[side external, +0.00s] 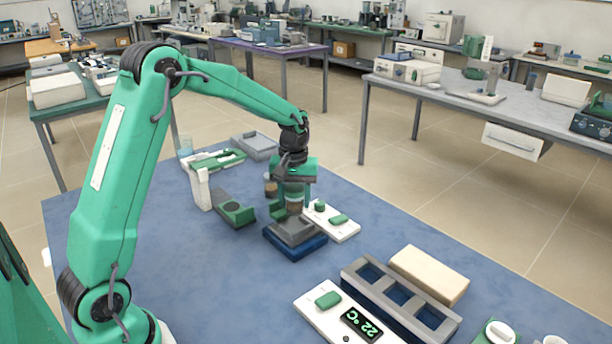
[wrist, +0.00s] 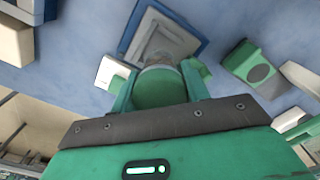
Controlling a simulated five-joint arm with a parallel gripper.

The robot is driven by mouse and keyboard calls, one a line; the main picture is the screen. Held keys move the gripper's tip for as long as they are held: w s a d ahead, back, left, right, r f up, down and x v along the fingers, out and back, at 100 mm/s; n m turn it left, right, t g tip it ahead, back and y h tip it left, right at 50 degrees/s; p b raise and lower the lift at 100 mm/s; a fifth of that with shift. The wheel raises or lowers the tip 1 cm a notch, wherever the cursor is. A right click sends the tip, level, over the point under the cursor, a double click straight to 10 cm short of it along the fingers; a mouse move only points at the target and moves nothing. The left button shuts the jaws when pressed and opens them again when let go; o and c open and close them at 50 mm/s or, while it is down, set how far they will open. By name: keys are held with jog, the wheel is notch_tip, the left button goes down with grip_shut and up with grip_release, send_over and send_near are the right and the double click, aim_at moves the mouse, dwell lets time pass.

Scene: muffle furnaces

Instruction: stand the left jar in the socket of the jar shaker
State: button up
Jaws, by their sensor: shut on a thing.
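My gripper (side external: 293,203) points down with its fingers closed on the sides of a jar (side external: 295,203) with brownish contents. In the wrist view the jar's round green lid (wrist: 160,88) sits between the two fingers (wrist: 159,90). A grey stepped block on a blue base (side external: 295,245), which looks like the jar shaker, is directly below the jar. It also shows in the wrist view (wrist: 192,22). The socket is hidden, and I cannot tell whether the jar touches the block. Another brownish jar (side external: 270,186) stands behind, left of my gripper.
A white unit with green knobs (side external: 331,221) stands close to the block's right. A grey rack (side external: 400,300), a cream box (side external: 430,273) and a display unit (side external: 350,318) fill the front right. The blue mat is clear at front left.

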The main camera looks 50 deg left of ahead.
aim_at(294, 188)
jog(key=shift+f, duration=1.05)
jog(key=shift+f, duration=1.45)
jog(key=o, duration=1.5)
jog(key=shift+r, duration=0.15)
jog(key=shift+r, duration=3.9)
jog(key=shift+r, duration=0.1)
